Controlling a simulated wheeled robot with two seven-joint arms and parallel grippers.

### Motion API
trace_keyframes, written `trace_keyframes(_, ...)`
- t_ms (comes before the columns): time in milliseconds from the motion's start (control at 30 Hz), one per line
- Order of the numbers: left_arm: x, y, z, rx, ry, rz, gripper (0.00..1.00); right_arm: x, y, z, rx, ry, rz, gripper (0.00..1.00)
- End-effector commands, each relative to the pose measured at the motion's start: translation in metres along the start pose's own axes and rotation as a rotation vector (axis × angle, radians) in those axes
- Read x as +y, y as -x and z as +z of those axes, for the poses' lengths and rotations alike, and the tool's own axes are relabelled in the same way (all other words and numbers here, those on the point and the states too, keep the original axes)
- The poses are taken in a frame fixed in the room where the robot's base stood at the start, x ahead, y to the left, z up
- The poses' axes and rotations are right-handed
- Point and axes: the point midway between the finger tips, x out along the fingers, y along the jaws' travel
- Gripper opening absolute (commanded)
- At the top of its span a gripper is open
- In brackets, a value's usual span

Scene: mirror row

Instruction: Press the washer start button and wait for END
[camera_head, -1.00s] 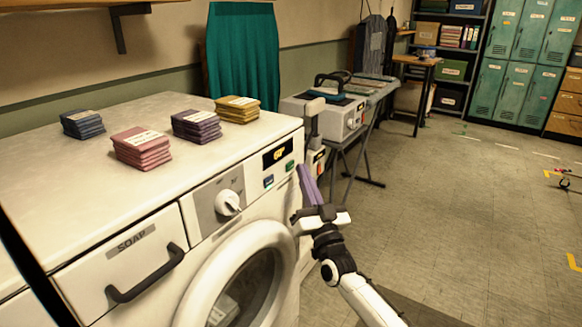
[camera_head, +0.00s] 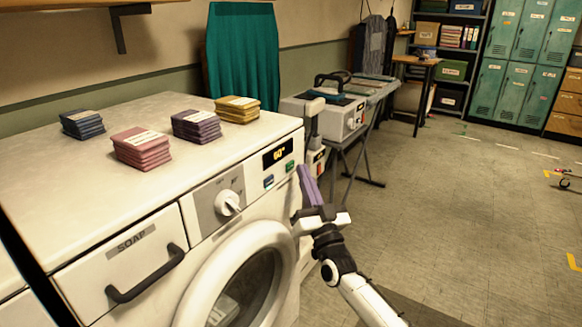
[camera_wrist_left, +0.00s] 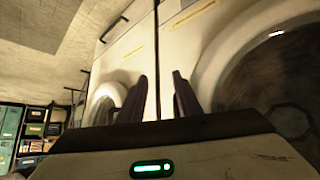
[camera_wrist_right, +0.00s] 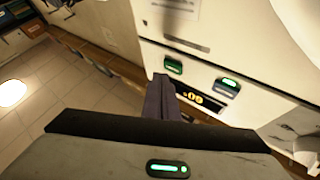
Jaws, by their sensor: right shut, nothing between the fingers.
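The white washer (camera_head: 150,220) stands at the left with its round door (camera_head: 240,270) shut. Its panel has a dark display (camera_head: 278,153) with small yellow characters, apparently 60, a blue button (camera_head: 268,181) and a green button (camera_head: 289,166). My right gripper (camera_head: 304,170) is shut and empty, just right of the green button. In the right wrist view its fingers (camera_wrist_right: 160,82) are near the green button (camera_wrist_right: 173,66); contact cannot be told.
Several folded cloth stacks, including a pink one (camera_head: 142,148), lie on the washer top. A dial (camera_head: 229,202) and soap drawer (camera_head: 120,262) are on its front. An ironing board (camera_head: 375,88) stands behind.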

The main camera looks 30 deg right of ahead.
Motion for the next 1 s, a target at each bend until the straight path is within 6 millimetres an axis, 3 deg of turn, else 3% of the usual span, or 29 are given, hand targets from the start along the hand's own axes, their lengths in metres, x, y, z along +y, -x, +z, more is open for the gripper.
trace_keyframes(1000, 0.0002, -0.0024, 0.0018, 0.002, 0.000, 0.001, 0.31, -0.0045, -0.0061, 0.0045, 0.000, 0.000, 0.000, 0.00)
